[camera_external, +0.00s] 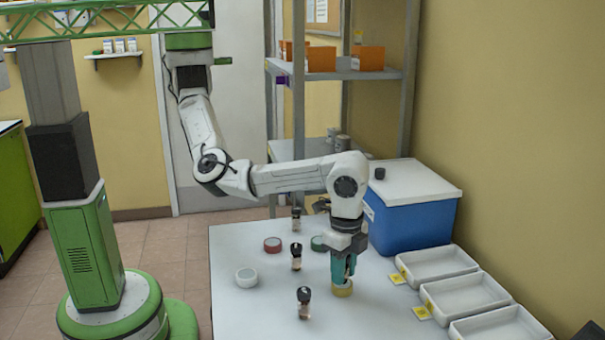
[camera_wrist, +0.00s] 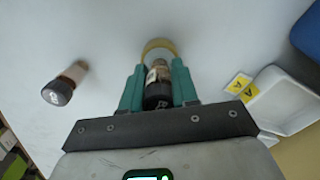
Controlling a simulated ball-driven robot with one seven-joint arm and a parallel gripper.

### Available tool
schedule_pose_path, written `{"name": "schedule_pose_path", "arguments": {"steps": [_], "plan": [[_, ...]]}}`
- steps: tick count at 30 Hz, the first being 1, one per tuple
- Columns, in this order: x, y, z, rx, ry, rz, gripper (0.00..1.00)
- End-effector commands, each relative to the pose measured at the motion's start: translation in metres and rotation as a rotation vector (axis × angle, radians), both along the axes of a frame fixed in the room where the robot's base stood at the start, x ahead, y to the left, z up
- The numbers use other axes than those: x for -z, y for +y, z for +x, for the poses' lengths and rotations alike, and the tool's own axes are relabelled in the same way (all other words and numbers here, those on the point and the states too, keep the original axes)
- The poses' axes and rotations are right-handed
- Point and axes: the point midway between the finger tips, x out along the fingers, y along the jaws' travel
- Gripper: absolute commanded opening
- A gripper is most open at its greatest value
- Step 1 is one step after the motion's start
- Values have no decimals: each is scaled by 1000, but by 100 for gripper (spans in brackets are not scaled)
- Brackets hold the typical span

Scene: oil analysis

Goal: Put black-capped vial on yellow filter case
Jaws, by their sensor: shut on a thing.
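My gripper (camera_external: 343,277) points down over the yellow filter case (camera_external: 342,291) on the white table. In the wrist view, my gripper (camera_wrist: 158,66) is shut on a vial with a black cap (camera_wrist: 157,90) and brownish contents, held between its teal fingers. The vial's far end lies over the yellow filter case (camera_wrist: 158,45), whose rim shows around it. I cannot tell whether the vial touches the case. In the external view the held vial is hidden by the fingers.
Several other dark-capped vials stand to the left, the nearest (camera_external: 304,302) also in the wrist view (camera_wrist: 65,83). White (camera_external: 246,277), red (camera_external: 272,244) and green (camera_external: 318,243) cases lie on the table. White trays (camera_external: 462,290) line the right, near a blue cooler (camera_external: 410,225).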

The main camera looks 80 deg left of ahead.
Motion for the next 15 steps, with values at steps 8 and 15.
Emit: {"name": "schedule_pose_path", "arguments": {"steps": [8, 15], "plan": [[3, 0, 0, 1, 0, 0, 37], [2, 0, 0, 0, 0, 0, 55]]}}
